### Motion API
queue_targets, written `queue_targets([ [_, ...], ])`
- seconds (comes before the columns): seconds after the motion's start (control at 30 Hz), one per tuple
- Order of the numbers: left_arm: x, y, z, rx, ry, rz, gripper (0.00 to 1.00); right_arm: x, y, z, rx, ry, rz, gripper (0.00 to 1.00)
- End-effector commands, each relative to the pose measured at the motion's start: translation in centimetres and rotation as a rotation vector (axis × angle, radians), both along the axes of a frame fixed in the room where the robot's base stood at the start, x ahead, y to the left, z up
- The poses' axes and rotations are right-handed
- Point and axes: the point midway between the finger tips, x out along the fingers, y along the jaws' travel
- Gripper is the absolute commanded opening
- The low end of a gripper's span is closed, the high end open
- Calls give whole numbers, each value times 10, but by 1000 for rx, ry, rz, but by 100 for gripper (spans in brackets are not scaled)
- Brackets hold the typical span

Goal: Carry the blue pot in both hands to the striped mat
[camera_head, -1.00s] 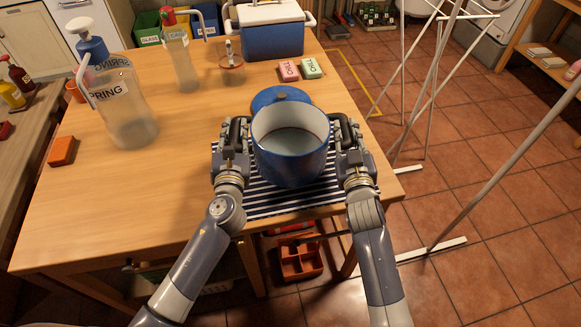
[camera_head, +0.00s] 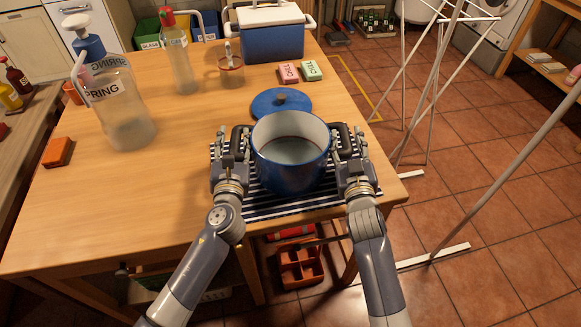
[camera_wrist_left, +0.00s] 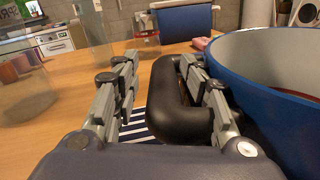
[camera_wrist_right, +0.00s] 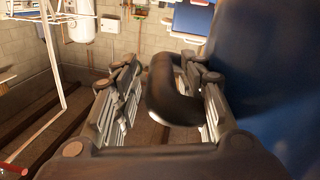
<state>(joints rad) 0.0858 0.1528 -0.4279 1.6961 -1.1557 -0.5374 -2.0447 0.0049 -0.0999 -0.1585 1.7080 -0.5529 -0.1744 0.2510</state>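The blue pot (camera_head: 291,176), white inside with liquid in it, stands upright over the blue-and-white striped mat (camera_head: 262,205) and appears to rest on it; its underside contact is hidden. My left gripper (camera_head: 236,143) is at the pot's left black handle (camera_wrist_left: 168,112). Its fingers are spread on either side of the handle, with a clear gap at the outer finger. My right gripper (camera_head: 347,143) is at the right black handle (camera_wrist_right: 168,92), its fingers also spread around it with a gap.
The blue lid (camera_head: 280,102) lies just behind the pot. Pink (camera_head: 288,73) and green (camera_head: 311,70) blocks, a glass jar (camera_head: 231,75), bottles (camera_head: 122,110) and a blue cooler (camera_head: 272,40) stand farther back. An orange block (camera_head: 58,152) lies left. The table's left middle is clear.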

Motion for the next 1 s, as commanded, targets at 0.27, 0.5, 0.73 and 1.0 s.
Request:
queue_targets([
  [0.27,-2,-4,1,-3,-3,-9,42,0,2,0,1,0,4,41],
  [0.5,-28,-6,0,-3,1,-10,42,0,3,0,1,0,4,41],
  [0.73,-63,-7,-1,-2,2,-6,42,0,3,0,1,0,4,41],
  [1.0,-80,-7,0,-1,0,-3,42,-4,2,0,1,0,4,41],
])
